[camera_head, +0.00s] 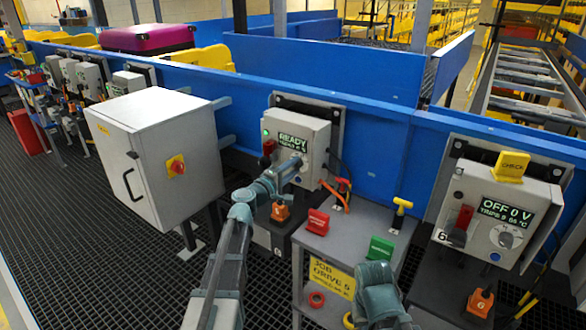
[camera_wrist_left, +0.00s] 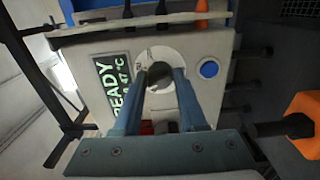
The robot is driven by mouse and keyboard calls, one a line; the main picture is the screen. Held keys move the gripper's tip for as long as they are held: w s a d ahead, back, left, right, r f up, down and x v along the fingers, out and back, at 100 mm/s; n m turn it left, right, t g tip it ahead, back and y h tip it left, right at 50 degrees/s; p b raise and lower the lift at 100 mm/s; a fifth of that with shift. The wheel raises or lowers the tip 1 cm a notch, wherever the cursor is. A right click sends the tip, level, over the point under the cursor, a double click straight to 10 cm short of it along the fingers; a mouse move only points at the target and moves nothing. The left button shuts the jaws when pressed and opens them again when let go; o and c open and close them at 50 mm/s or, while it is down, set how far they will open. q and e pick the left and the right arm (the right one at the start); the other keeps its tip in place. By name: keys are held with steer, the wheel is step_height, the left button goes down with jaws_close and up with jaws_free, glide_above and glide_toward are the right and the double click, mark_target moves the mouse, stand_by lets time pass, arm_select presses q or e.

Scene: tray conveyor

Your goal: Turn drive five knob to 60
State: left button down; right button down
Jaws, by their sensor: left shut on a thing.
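The drive box (camera_head: 311,127) in the middle of the head view is grey, with a lit display (camera_head: 292,142) reading READY and a green light. My left gripper (camera_head: 302,163) is at its front and covers the knob there. In the left wrist view the round pale dial (camera_wrist_left: 156,54) has a dark knob (camera_wrist_left: 160,72) at its centre. My left gripper's two blue fingers (camera_wrist_left: 160,82) are closed on that knob from both sides. The scale marks and the knob's setting are too small or hidden to read. My right gripper does not show; only part of my right arm does.
A second drive (camera_head: 506,210) at the right shows OFF 0 V, with a yellow CHECK tag (camera_head: 512,166). A grey stand (camera_head: 352,247) carries red and green tags and a "JOB DRIVE 5" label (camera_head: 332,277). A white cabinet (camera_head: 155,150) stands close to the left.

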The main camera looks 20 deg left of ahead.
arm_select(q)
steer(key=c, duration=0.5)
jaws_free()
steer(key=v, duration=1.4)
